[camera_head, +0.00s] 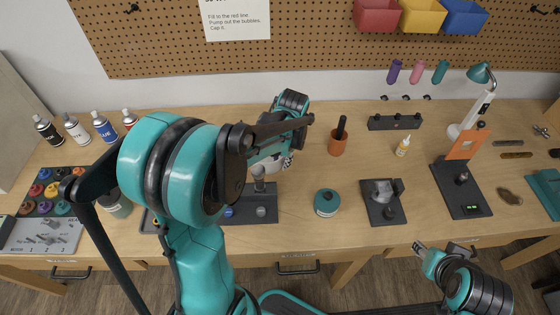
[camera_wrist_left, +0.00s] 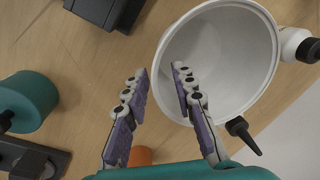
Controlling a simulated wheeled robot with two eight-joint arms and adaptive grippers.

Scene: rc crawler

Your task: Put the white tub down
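The white tub (camera_wrist_left: 222,55) fills the upper right of the left wrist view, its open mouth facing the camera and its inside empty. In the head view, only a pale part of it (camera_head: 271,163) shows beneath my left forearm. My left gripper (camera_wrist_left: 160,72) is open, with a clear gap between its purple-padded fingers. One finger overlaps the tub's mouth and the other is outside its near rim; I see no grip on the wall. I cannot tell whether the tub's base touches the table. My right gripper (camera_head: 424,254) is low at the front right, away from the tub, its fingers unclear.
A teal round container (camera_head: 327,202) and a dark fixture (camera_head: 383,202) stand right of the tub. A white bottle (camera_wrist_left: 297,44) and a black nozzle (camera_wrist_left: 241,131) are close to the tub. Bare wood lies between the fixtures.

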